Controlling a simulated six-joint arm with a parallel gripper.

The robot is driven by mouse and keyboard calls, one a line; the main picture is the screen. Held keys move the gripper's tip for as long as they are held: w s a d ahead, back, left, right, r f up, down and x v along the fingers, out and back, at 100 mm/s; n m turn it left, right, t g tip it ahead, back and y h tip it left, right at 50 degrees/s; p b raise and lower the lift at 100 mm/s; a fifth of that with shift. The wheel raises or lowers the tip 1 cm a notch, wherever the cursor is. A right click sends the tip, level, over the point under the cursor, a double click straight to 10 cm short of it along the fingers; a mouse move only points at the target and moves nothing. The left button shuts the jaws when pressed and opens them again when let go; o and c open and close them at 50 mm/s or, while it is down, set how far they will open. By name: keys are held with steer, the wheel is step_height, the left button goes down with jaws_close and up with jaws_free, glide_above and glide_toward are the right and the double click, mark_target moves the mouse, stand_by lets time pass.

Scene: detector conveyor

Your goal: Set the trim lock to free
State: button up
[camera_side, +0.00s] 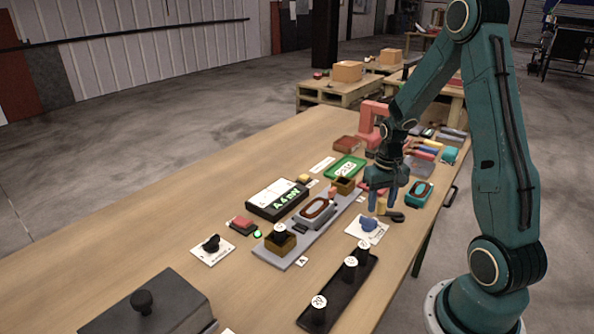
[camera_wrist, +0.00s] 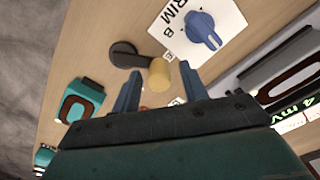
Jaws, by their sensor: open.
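My gripper (camera_side: 382,198) is open and points down over the near right part of the table. In the wrist view my gripper (camera_wrist: 160,72) has its two fingers on either side of a tan cylindrical knob (camera_wrist: 160,74), with gaps showing. The knob stands at the end of a black lever with a round pivot (camera_wrist: 123,54). In the side view, the tan knob (camera_side: 381,207) and black lever (camera_side: 397,216) sit just below the fingertips. A small label lies beside the lever; its text is unreadable. I cannot tell whether this lever is the trim lock.
A blue dial (camera_wrist: 202,30) on a white card reading "RIM B" is close by; it also shows in the side view (camera_side: 369,224). A teal block (camera_wrist: 78,100) lies left. A grey rail (camera_side: 280,252) and a black tray (camera_side: 337,296) are nearby.

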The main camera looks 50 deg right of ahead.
mark_target(382, 200)
steer(key=shift+r, duration=0.2)
step_height(382, 200, up, 14)
steer(key=shift+f, duration=0.25)
stand_by(0.4)
steer(key=shift+a, duration=0.1)
steer(key=s+a+r+n+t+h, duration=0.15)
steer(key=a+r+n, duration=0.4)
steer(key=a, duration=0.75)
steer(key=s+a+r+n+t+y, duration=0.1)
steer(key=s+a+r+n+t, duration=0.1)
steer(key=s+a, duration=0.6)
steer(key=shift+s+a+r+t, duration=0.35)
steer(key=shift+a+r+t, duration=0.25)
steer(key=shift+a+t, duration=0.4)
